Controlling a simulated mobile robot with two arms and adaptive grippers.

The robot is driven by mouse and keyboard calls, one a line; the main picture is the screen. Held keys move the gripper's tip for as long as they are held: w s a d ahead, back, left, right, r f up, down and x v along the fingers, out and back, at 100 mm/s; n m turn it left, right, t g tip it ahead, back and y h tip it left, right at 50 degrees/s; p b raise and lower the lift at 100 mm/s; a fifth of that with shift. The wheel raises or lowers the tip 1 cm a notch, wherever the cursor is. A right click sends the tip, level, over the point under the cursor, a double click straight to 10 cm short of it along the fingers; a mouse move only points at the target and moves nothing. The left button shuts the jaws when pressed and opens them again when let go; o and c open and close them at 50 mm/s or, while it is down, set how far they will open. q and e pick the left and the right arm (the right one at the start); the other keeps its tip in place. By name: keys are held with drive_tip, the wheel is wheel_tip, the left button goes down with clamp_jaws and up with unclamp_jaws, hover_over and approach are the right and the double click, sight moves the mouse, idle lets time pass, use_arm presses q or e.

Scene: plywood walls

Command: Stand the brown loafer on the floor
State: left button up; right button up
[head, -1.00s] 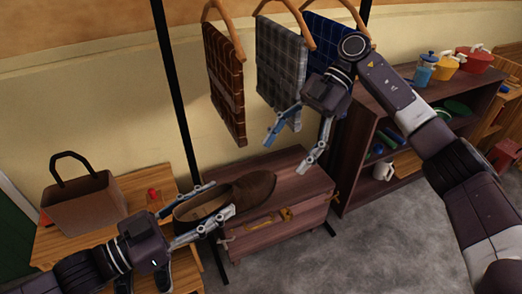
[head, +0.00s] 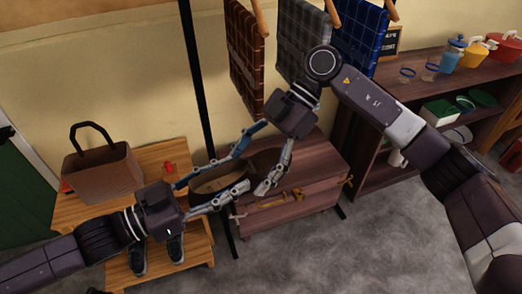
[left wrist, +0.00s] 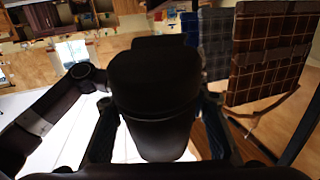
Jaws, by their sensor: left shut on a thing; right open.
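The brown loafer (head: 216,184) is held in the air in front of the dark wooden cabinet, its opening facing up. In the head view, my left gripper (head: 222,178) is shut on its sides toward the heel. My right gripper (head: 248,174) is open, its fingers around the toe end and partly hiding it. I cannot tell whether they touch it. In the left wrist view, the loafer (left wrist: 155,85) is a large dark shape between my left fingers. The grey floor (head: 310,245) is visible at the front right.
A wooden bench (head: 150,160) at left holds a brown bag (head: 103,172) and a red item; dark shoes (head: 140,258) are lower down. The cabinet (head: 318,165) stands behind the loafer. Checked cloths (head: 246,60) hang above. A shelf (head: 400,100) stands right. Open floor lies in front.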

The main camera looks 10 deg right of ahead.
drive_tip(key=shift+s+a+f, duration=0.2)
drive_tip(key=shift+a+f, duration=0.25)
drive_tip(key=shift+c, duration=0.5)
drive_tip(key=c, duration=1.2)
use_arm(q)
drive_tip(key=o, duration=1.4)
use_arm(e)
drive_tip(key=shift+c, duration=0.8)
use_arm(q)
drive_tip(key=shift+o, duration=0.2)
